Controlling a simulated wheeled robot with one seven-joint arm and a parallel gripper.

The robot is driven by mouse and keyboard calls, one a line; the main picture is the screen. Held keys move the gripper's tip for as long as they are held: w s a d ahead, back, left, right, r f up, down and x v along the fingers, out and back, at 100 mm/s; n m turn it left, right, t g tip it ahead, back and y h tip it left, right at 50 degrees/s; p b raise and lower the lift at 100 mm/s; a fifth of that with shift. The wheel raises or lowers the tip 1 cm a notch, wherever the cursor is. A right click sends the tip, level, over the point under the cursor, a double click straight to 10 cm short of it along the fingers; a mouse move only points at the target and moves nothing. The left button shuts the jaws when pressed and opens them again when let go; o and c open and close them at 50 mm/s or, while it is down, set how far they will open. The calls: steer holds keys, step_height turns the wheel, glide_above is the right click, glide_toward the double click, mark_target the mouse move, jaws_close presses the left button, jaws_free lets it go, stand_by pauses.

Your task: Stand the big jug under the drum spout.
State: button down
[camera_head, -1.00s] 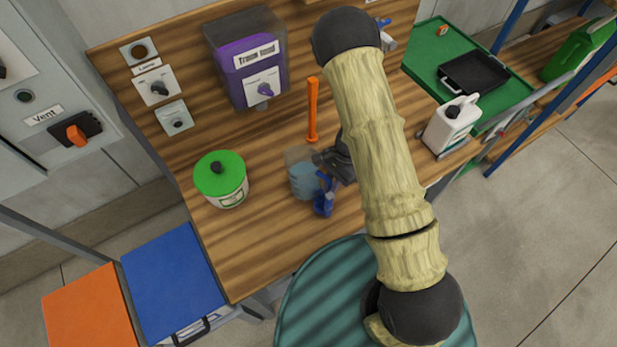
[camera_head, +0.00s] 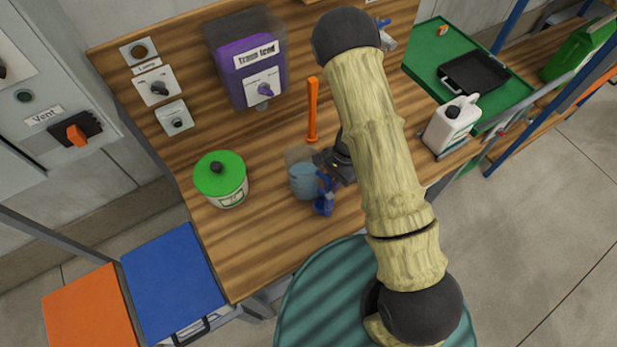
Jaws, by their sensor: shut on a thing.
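A clear jug with blue liquid (camera_head: 301,180) stands upright on or just above the wooden bench, left of my arm. I cannot tell whether its base touches the bench. My gripper (camera_head: 325,184), with blue fingers, is shut at the right side of this jug; the arm hides part of the grip. I see no thing that is clearly a drum.
A green-lidded tub (camera_head: 221,180) stands left of the jug. An orange upright bar (camera_head: 312,110) is behind it. A white jug (camera_head: 452,124) and a black tray (camera_head: 474,73) are at right; a green can (camera_head: 580,50) is farther right. The bench front is bare.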

steer(key=shift+w+r, duration=0.1)
stand_by(0.5)
steer(key=shift+r+b, duration=0.3)
steer(key=shift+r, duration=0.5)
step_height(320, 180, up, 8)
steer(key=shift+r+b, duration=0.15)
steer(key=shift+b, duration=0.7)
steer(key=shift+r, duration=0.1)
